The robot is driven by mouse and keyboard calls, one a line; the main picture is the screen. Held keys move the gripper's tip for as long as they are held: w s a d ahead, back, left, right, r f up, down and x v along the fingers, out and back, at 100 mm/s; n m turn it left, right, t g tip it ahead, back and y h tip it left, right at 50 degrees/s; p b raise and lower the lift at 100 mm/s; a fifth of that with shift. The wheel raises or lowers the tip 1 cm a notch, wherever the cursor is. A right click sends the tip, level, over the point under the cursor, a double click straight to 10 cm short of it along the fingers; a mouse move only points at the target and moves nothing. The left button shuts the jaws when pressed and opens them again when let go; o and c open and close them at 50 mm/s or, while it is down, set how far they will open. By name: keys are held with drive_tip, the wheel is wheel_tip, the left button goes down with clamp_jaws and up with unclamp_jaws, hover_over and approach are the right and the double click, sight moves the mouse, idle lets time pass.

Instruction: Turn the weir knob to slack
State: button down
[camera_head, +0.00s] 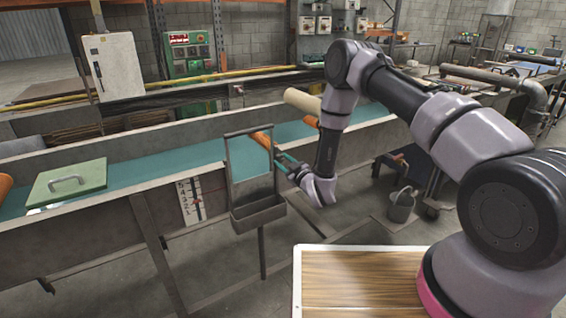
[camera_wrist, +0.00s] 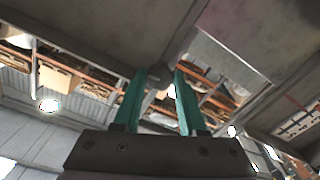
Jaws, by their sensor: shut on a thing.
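My gripper (camera_head: 281,158) reaches left from the end of my arm to the side of the long trough, just behind the upright frame of a grey caddy. In the wrist view, its two teal fingers (camera_wrist: 160,78) are shut on a small grey knob (camera_wrist: 158,76) between their tips. I take this to be the weir knob; the fingers and caddy frame hide it in the head view. No pointer or slack mark is readable at the knob. A white panel with dark and red marks (camera_head: 190,201) is on the trough's side, left of the caddy.
The grey caddy (camera_head: 258,214) stands close in front of my gripper. The trough (camera_head: 120,184) holds teal water, orange floats (camera_head: 262,140) and a green lid with a handle (camera_head: 68,183). A bucket (camera_head: 402,206) stands on the floor at right. A wooden-topped surface (camera_head: 355,280) is in the foreground.

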drive_tip(key=shift+f+n, duration=0.1)
drive_tip(key=shift+n, duration=0.2)
drive_tip(key=shift+c, duration=2.3)
unclamp_jaws()
drive_tip(key=v, duration=1.1)
